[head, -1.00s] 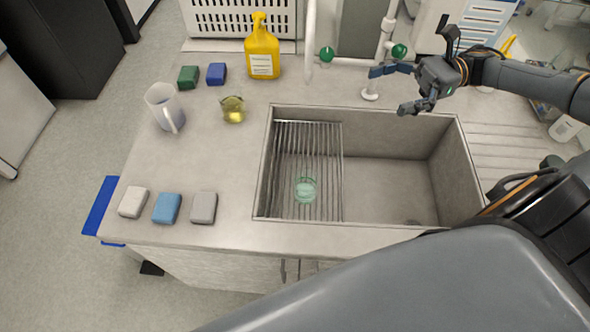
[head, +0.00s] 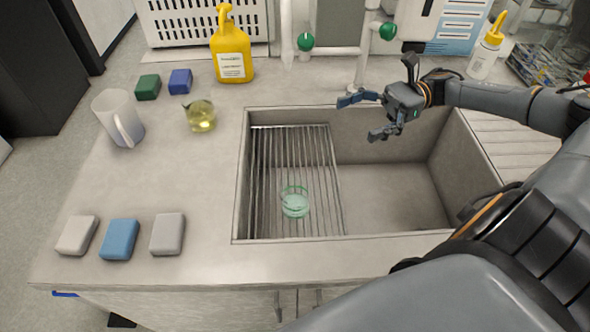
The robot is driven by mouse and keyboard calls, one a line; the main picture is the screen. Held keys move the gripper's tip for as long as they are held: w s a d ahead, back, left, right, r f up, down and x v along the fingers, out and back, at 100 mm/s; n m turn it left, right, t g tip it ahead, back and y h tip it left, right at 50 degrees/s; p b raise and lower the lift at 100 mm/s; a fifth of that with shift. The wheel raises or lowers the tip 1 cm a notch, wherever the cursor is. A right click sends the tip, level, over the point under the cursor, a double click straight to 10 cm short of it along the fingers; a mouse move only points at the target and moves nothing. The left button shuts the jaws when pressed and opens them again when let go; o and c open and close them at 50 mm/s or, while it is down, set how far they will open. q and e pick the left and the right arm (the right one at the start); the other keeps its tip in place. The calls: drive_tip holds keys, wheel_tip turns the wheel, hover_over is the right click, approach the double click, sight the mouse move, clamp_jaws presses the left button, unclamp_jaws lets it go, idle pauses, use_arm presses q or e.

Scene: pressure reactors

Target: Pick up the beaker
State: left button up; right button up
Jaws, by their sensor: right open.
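A small clear beaker with a pale green tint (head: 295,202) stands on the wire rack (head: 262,190) in the left part of the sink. A second small glass vessel with yellow liquid (head: 201,116) stands on the counter left of the sink. My right gripper (head: 360,117) is open and empty, over the back of the sink, with its fingers pointing left. It is up and to the right of the beaker, clearly apart from it. My left gripper is not in view.
The sink (head: 390,195) has a bare right basin. A white jug (head: 118,118), a yellow bottle (head: 231,50) and several coloured blocks, such as a blue one (head: 120,239), stand on the counter. Taps with green knobs (head: 306,42) rise behind the sink.

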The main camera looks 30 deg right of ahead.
drive_tip(key=b, duration=1.3)
approach(309, 188)
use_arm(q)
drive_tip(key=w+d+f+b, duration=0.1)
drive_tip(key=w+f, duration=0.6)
use_arm(e)
drive_tip(key=a, duration=0.2)
drive_tip(key=w+a, duration=0.1)
drive_tip(key=a, duration=0.2)
drive_tip(key=a+f, duration=0.1)
drive_tip(key=a, duration=0.1)
drive_tip(key=shift+w+a, duration=0.25)
drive_tip(key=shift+a, duration=0.05)
drive_tip(key=a, duration=0.4)
drive_tip(key=shift+w+a+f, duration=0.3)
drive_tip(key=shift+w+a, duration=0.05)
drive_tip(key=shift+a, duration=0.3)
drive_tip(key=shift+f, duration=0.1)
drive_tip(key=shift+c, duration=0.6)
drive_tip(key=c, duration=1.2)
drive_tip(key=shift+r, duration=0.25)
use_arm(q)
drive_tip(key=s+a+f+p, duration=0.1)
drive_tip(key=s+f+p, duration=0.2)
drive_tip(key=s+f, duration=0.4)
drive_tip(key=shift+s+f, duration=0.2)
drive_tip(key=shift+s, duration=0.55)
use_arm(e)
wheel_tip(309, 188, up, 15)
drive_tip(key=shift+f, duration=0.2)
